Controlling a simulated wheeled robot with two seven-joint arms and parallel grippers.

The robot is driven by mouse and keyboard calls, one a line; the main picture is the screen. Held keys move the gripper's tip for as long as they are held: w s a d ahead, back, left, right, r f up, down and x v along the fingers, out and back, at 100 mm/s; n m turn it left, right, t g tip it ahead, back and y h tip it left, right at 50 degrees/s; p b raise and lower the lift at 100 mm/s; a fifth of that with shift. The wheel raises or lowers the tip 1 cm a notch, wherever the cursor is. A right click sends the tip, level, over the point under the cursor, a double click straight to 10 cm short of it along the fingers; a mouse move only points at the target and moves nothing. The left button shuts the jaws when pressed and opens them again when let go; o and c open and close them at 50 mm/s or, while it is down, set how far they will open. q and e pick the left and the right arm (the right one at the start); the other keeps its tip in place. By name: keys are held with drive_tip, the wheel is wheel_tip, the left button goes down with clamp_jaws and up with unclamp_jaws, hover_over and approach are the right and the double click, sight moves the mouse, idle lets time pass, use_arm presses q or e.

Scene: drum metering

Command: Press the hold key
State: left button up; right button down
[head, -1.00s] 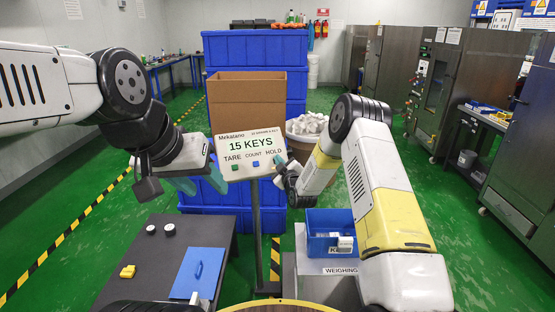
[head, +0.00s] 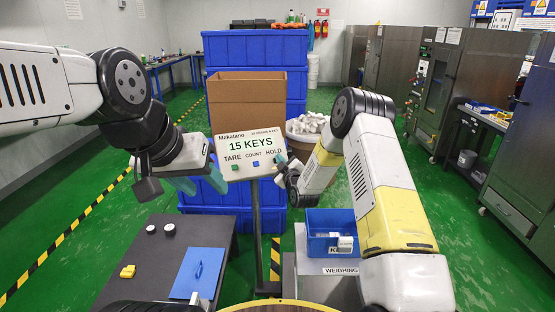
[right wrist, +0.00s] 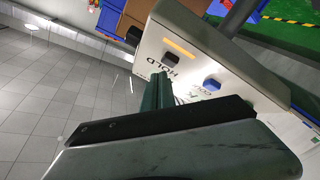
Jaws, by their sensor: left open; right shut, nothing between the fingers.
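The metering panel (head: 247,150) stands on a post, reading "15 KEYS", with TARE, COUNT and HOLD labels. A green key (head: 234,167) sits under TARE and a blue key (head: 256,163) under COUNT. The hold key is covered by my right gripper in the head view; in the right wrist view it is a dark key (right wrist: 171,59) by the HOLD label. My right gripper (right wrist: 158,82) is shut and empty, its tips close to the HOLD label; I cannot tell whether they touch the panel. My left gripper (head: 199,184) is open and empty, left of the panel.
A dark table (head: 150,255) at front left holds a blue board (head: 187,283), a yellow block (head: 128,271) and two round pieces. A blue bin (head: 322,221) sits on the weighing stand at right. A cardboard box (head: 245,100) and blue crates stand behind the panel.

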drive_tip(key=shift+s+d+r, duration=0.35)
drive_tip(key=shift+s+r, duration=0.5)
drive_tip(key=shift+r, duration=0.05)
drive_tip(key=shift+s+d+r, duration=0.3)
drive_tip(key=shift+s+r, duration=0.55)
drive_tip(key=shift+r, duration=0.1)
drive_tip(key=s+d+r+m+g+h, duration=0.1)
drive_tip(key=s+d+r+m+g, duration=0.25)
drive_tip(key=s+r, duration=0.35)
drive_tip(key=s+d+r+m+g+h, duration=0.2)
drive_tip(key=s+d+r, duration=0.3)
drive_tip(key=r, duration=0.4)
drive_tip(key=s+d+m+g, duration=0.2)
drive_tip(key=s+m, duration=0.1)
drive_tip(key=s, duration=1.3)
drive_tip(key=s+d+r+m+g, duration=0.1)
drive_tip(key=s+d+m+g, duration=0.2)
drive_tip(key=s, duration=1.4)
drive_tip(key=shift+g, duration=0.35)
